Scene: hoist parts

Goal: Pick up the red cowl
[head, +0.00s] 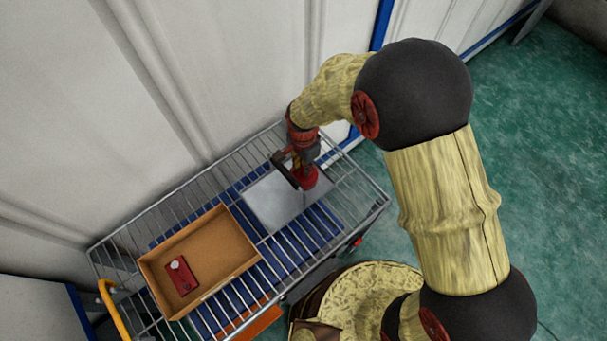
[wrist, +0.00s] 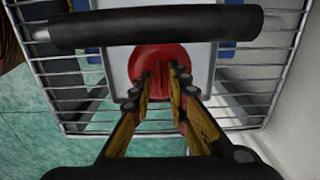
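The red cowl (head: 309,178) is round and sits on a pale grey plate (head: 270,205) on the wire cart's top. My gripper (head: 298,170) points down over the cowl and partly hides it. In the wrist view the cowl (wrist: 150,60) lies beyond my two fingers, with the fingertips (wrist: 160,75) on either side of its raised middle part. Red shows between the fingertips. I cannot tell whether the fingers touch the cowl.
A cardboard box (head: 245,262) holding a red block (head: 181,276) stands left of the plate. The wire cart (head: 362,182) stands by the pale wall panels (head: 215,70). A black bar (wrist: 150,28) crosses the wrist view. Green floor (head: 540,150) is open on the right.

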